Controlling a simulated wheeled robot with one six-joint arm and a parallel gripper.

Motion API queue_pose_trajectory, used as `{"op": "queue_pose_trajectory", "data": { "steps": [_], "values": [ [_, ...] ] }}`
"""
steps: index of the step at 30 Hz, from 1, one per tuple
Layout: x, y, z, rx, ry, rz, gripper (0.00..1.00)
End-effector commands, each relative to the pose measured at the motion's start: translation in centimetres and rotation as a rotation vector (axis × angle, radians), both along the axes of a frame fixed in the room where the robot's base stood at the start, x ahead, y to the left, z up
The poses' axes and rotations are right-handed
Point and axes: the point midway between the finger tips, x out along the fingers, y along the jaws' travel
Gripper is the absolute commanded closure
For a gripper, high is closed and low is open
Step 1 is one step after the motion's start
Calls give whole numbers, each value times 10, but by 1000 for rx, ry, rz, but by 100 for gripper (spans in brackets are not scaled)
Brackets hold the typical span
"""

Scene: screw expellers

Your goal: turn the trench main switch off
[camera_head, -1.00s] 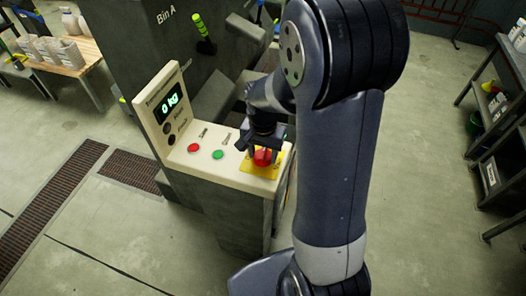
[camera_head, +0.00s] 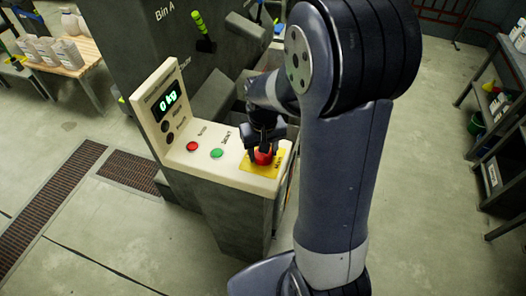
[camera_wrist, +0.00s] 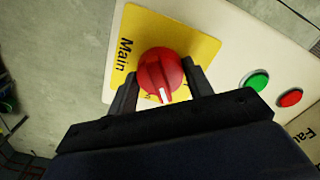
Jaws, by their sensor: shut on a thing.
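The main switch is a red rotary knob (camera_wrist: 161,76) on a yellow plate (camera_wrist: 190,34) marked "Main" in the wrist view. A white pointer line on the knob points toward the bottom of that view, slightly right. In the head view the knob (camera_head: 263,157) sits at the right end of the cream panel, partly hidden by my fingers. My gripper (camera_wrist: 158,88) comes down from above with its two fingers on either side of the knob, shut on it.
A green button (camera_head: 217,153) and a red button (camera_head: 192,147) sit left of the switch. A display (camera_head: 170,101) reading "0 kg" stands on the upright panel. A shelf (camera_head: 497,140) is at the right; floor grates (camera_head: 60,200) lie at the left.

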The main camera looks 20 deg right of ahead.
Motion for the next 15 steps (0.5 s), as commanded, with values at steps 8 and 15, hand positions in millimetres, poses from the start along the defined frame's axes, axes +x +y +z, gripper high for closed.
{"op": "queue_pose_trajectory", "data": {
  "steps": [8, 15],
  "values": [
    [1, 0, 0, 0, -3, 262, 74],
    [0, 0, 0, 0, -2, 489, 74]
  ]
}}
